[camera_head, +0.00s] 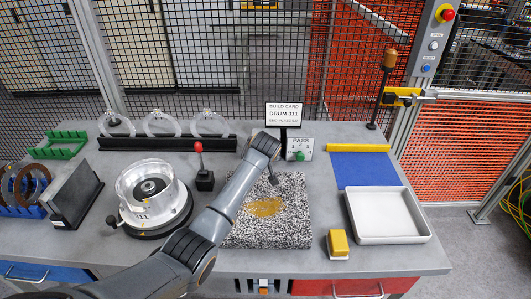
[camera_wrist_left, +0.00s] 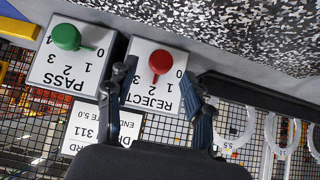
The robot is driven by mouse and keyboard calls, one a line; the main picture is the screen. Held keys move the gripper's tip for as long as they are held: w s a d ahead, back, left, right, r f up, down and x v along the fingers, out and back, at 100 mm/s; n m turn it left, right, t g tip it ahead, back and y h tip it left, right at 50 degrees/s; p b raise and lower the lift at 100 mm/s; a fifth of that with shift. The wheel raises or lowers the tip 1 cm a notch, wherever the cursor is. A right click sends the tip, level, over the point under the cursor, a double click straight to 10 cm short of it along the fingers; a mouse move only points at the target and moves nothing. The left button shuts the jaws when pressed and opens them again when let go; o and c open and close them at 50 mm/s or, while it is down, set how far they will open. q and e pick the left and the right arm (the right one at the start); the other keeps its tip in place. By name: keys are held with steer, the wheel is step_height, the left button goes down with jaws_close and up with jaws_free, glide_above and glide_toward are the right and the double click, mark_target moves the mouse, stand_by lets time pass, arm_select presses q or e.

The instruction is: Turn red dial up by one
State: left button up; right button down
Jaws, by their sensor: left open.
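The red dial (camera_wrist_left: 161,62) sits on the white REJECT plate (camera_wrist_left: 150,95) in the left wrist view. A short pointer sticks out from its lower edge toward the printed numbers; I cannot surely tell which one it marks. My left gripper (camera_wrist_left: 156,76) is open, with one finger on each side of the dial. I cannot tell whether either finger touches it. In the head view my left arm (camera_head: 228,205) reaches across the table and hides the red dial. My right gripper is in neither view.
The PASS plate (camera_wrist_left: 75,60) with its green dial (camera_wrist_left: 66,37) is close beside. A build card (camera_head: 283,114) stands behind. A speckled slab (camera_head: 290,222) lies below the arm. A red-knobbed lever (camera_head: 198,148), a clear drum (camera_head: 153,196) and a white tray (camera_head: 388,238) are around.

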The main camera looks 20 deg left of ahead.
arm_select(q)
steer(key=v, duration=0.9)
